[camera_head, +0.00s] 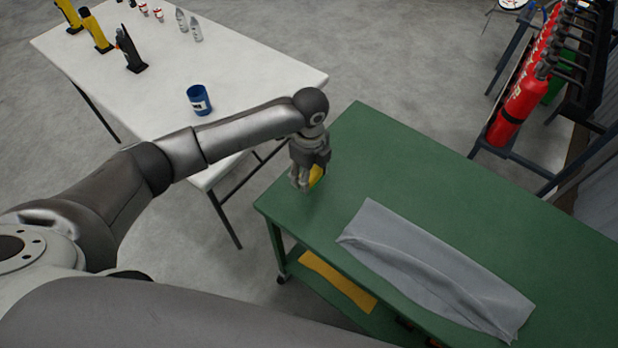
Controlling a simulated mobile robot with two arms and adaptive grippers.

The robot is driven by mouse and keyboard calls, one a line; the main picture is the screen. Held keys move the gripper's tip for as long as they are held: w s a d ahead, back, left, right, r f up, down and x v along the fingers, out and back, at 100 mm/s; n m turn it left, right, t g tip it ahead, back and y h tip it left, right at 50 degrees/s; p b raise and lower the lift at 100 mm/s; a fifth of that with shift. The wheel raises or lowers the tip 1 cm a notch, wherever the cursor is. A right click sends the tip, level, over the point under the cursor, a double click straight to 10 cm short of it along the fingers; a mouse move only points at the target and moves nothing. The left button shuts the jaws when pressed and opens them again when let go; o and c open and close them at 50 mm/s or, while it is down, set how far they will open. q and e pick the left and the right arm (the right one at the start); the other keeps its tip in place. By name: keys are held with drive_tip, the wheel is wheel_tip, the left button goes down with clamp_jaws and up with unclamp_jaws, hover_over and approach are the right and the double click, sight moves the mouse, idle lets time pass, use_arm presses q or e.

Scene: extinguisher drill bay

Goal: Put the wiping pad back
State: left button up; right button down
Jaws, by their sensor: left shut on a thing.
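My left gripper (301,183) is over the left end of the green cart's top (390,150), pointing down. It is shut on a small yellow piece, which I take to be the wiping pad (317,175). The fingers hide part of the pad. I cannot tell whether the pad touches the green top or is held just above it. A flat yellow mat (338,283) lies on the cart's lower shelf. My right gripper is not in view.
A grey cloth (435,268) lies across the green top. A white table (245,75) at the left holds a blue cup (199,100) and several upright tools and bottles. Red extinguishers (519,105) stand in a rack at the right. The green top behind the cloth is clear.

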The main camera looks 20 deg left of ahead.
use_arm(q)
drive_tip(key=shift+w+a+f+p, duration=0.1)
drive_tip(key=shift+f+p, duration=0.2)
drive_tip(key=shift+f, duration=1.35)
drive_tip(key=shift+f, duration=0.1)
drive_tip(key=o, duration=1.1)
drive_tip(key=shift+c, duration=0.2)
wheel_tip(320, 180, up, 12)
drive_tip(key=shift+r+b, duration=0.15)
drive_tip(key=shift+b, duration=0.35)
